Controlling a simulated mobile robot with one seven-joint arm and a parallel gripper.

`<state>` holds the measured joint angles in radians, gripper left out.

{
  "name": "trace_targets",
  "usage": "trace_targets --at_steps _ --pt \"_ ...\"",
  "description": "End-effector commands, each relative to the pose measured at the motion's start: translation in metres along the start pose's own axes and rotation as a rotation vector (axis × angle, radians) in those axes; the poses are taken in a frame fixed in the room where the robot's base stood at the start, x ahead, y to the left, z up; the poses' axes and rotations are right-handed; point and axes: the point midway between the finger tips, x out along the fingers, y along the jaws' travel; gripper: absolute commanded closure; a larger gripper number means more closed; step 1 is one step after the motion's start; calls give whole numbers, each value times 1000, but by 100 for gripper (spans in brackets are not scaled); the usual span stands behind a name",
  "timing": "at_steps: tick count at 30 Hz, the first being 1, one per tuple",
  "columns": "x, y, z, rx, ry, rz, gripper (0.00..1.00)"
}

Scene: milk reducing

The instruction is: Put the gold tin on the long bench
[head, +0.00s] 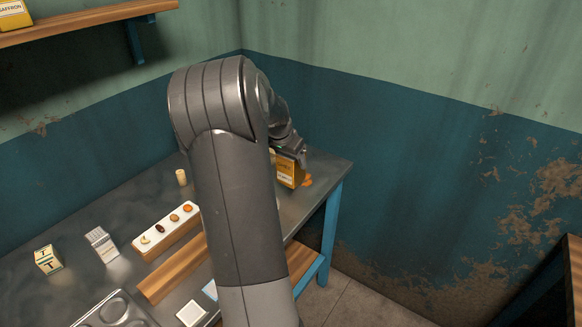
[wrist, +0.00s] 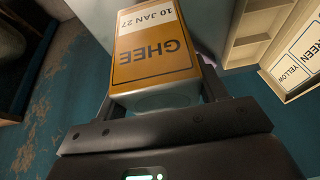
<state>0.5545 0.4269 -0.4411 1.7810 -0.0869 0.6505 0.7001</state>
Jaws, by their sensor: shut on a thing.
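The gold tin (wrist: 153,48) has a gold label reading GHEE and 10 JAN 27, with a pale end towards the wrist camera. My gripper (wrist: 160,88) is shut on it, one finger on each side. In the head view the tin (head: 289,171) shows at the far right end of a grey-topped bench (head: 325,172) with blue legs, and my gripper (head: 290,153) is at its top. I cannot tell whether the tin touches the bench top. My arm hides the middle of the bench.
A small orange item (head: 307,181) lies beside the tin. A wooden shelf (head: 85,20) hangs upper left.

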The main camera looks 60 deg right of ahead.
Motion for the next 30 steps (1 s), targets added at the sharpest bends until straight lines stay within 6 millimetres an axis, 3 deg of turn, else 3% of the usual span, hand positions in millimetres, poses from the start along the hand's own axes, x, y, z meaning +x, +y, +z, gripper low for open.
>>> trace_targets --at_steps 7,18,19,26,30 --pt "30 1 12 0 -1 2 75" --pt "33 1 14 0 -1 1 75" --pt "34 1 14 0 -2 2 32" --pt "33 1 14 0 -2 1 13" --pt "33 1 14 0 -2 1 13"
